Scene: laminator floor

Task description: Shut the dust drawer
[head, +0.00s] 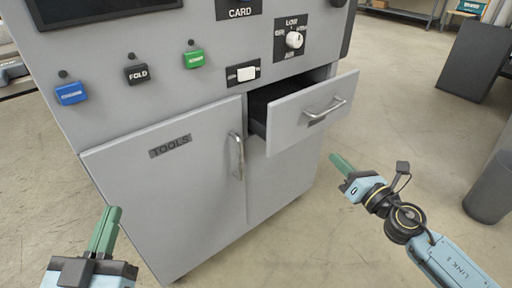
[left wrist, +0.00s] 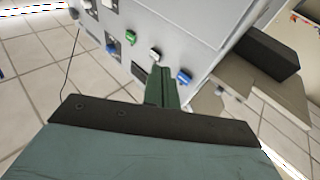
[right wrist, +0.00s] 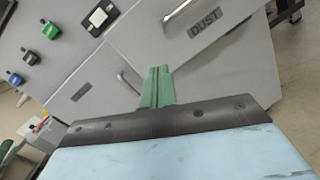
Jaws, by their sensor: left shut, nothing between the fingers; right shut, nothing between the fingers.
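The dust drawer (head: 293,118) stands pulled out of the grey machine's front, above and right of the tools door. Its silver bar handle (head: 325,112) is on its face. In the right wrist view the drawer face (right wrist: 232,45) shows the label DUST. My right gripper (head: 338,162) is shut and empty, right of and below the drawer, apart from it in the head view. It also shows in the right wrist view (right wrist: 157,72). My left gripper (head: 113,212) is shut and empty, low in front of the tools door. It also shows in the left wrist view (left wrist: 161,72).
The tools door (head: 180,190) is closed, with a vertical handle. Above are blue, black and green buttons (head: 193,58), a white switch (head: 246,74) and a dial (head: 294,40). A dark bin (head: 490,190) stands at the right.

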